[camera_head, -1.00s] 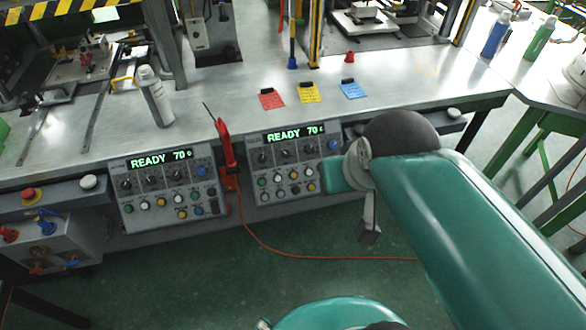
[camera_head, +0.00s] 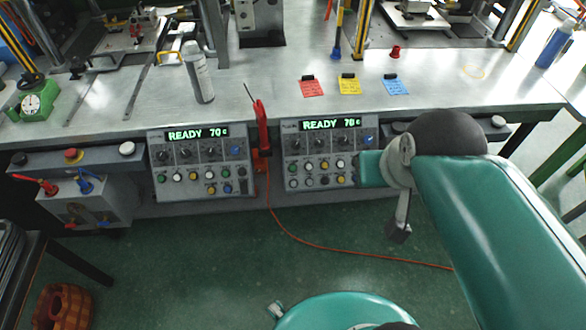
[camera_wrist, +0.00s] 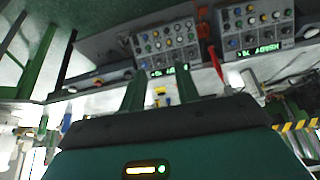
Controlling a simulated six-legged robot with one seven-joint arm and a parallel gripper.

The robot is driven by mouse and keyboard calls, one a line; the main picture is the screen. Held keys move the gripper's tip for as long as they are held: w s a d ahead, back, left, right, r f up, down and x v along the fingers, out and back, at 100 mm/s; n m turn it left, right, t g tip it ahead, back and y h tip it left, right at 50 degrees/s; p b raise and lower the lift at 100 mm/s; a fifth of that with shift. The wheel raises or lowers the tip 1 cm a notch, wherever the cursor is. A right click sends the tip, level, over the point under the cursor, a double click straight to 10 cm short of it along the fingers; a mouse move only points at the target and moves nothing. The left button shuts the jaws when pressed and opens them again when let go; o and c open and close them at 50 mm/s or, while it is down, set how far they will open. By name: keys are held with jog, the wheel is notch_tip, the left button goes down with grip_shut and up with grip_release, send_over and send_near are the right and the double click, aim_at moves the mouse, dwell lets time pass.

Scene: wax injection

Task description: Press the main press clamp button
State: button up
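Two grey control panels hang on the bench front, the left panel (camera_head: 202,163) and the right panel (camera_head: 326,152). Both displays read READY 70 C, above rows of knobs and small coloured buttons. I cannot read the button labels, so I cannot tell which one is the main press clamp button. In the wrist view the picture is upside down; the right panel (camera_wrist: 165,42) lies just beyond the fingers, and the left panel (camera_wrist: 255,24) is farther right. My gripper (camera_wrist: 160,88) has its two fingers apart, with nothing seen between them.
A red-handled tool (camera_head: 262,128) hangs between the panels, with an orange cable on the floor. A red stop button (camera_head: 73,155) and a white button (camera_head: 127,148) sit at the left bench edge.

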grip_shut()
dwell(1.4)
